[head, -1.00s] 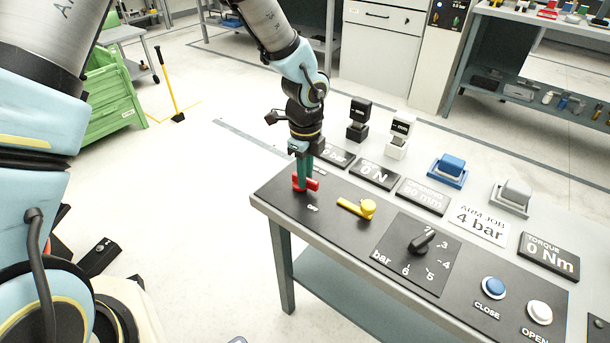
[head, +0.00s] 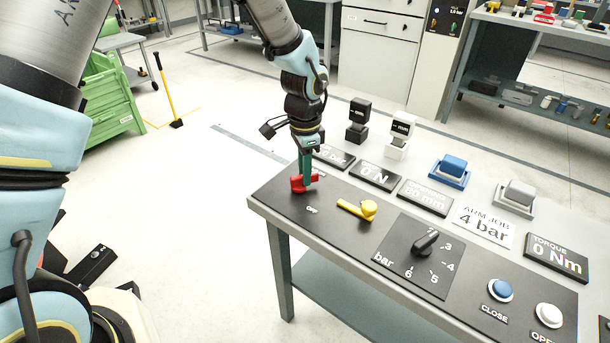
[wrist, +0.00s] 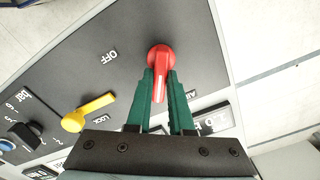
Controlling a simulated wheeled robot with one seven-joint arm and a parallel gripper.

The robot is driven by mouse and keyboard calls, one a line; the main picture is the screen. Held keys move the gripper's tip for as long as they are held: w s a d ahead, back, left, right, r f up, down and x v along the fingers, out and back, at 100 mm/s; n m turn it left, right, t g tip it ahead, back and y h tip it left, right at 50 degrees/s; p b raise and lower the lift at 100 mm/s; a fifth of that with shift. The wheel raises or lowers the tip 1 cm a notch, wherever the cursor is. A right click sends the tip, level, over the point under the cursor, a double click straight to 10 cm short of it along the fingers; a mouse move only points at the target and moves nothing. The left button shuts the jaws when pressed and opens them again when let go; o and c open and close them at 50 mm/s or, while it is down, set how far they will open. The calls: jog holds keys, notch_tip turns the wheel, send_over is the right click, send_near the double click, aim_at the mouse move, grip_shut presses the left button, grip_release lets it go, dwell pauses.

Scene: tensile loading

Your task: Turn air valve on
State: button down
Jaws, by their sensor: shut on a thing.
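The red air valve (head: 299,185) sits at the far left corner of the black panel. In the wrist view its round hub (wrist: 160,56) is clear of the fingers, and its lever (wrist: 160,84) points down the picture. My gripper (head: 306,179) reaches down from above with green fingers. In the wrist view my gripper (wrist: 160,76) has one finger on each side of the lever, shut on it. An OFF label (wrist: 107,57) lies left of the hub, off the lever's line. Another label (wrist: 192,93) is partly hidden by the right finger.
A yellow lever (head: 358,210) stands close right of the valve, marked LOCK in the wrist view. Beyond it are a black bar dial (head: 425,242) and blue and white buttons (head: 499,289). Display plates and blocks line the table's back.

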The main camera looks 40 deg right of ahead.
jog(key=n, duration=0.3)
jog(key=w+n+b, duration=0.1)
jog(key=n, duration=0.2)
jog(key=shift+n, duration=0.4)
dwell(0.3)
jog(key=c, duration=0.8)
grip_release()
notch_tip(320, 180, up, 11)
jog(key=b, duration=0.1)
jog(key=shift+f, duration=0.1)
